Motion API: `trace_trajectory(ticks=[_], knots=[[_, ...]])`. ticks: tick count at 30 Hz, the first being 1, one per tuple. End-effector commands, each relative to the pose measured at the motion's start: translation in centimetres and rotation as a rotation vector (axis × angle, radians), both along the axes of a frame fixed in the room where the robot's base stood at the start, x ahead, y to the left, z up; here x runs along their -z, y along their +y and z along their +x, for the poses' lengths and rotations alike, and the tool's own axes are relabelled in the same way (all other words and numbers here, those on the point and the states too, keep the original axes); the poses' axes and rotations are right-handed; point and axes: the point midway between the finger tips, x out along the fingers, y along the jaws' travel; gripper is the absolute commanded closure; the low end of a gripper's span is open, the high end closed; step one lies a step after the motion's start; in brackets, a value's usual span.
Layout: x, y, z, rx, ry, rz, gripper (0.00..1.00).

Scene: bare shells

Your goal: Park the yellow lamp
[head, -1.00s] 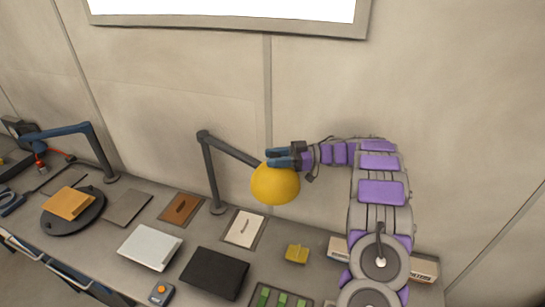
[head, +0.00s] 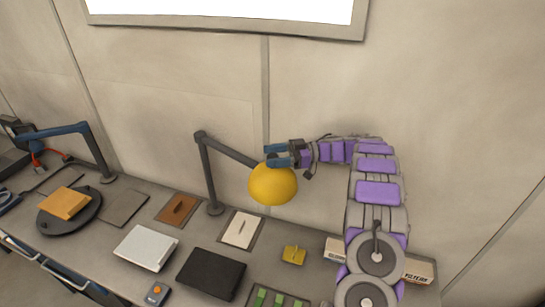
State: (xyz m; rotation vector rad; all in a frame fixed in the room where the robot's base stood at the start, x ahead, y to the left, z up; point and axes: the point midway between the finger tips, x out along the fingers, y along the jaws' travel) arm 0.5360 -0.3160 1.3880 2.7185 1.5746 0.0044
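The yellow lamp (head: 272,185) has a round yellow shade on a dark jointed arm (head: 225,152). Its dark post (head: 209,180) rises from a base at the back of the bench. My gripper (head: 277,155) is at the top of the shade, coming from the right. Its two blue fingers are apart, with a gap between them. The lower finger overlaps the shade's top edge in the picture. I cannot tell whether it touches the lamp. Nothing shows between the fingers.
The bench holds a white box (head: 147,248), a black box (head: 211,274), a small yellow block (head: 293,255) and a tray of green pieces (head: 280,299). A blue lamp (head: 85,140) stands at the left. A wall is close behind.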

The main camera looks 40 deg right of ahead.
Motion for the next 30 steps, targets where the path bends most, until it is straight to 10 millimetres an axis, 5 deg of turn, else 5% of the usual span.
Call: trace_trajectory(ticks=[10, 18, 30], knots=[[-0.2, 0.3, 0.1, -0.001, 0.002, -0.003, 0.38], [-3.3, -0.3, 0.1, 0.003, -0.001, -0.002, 0.38], [-4.2, 1.5, -3.1, 0.004, 0.005, 0.004, 0.38]])
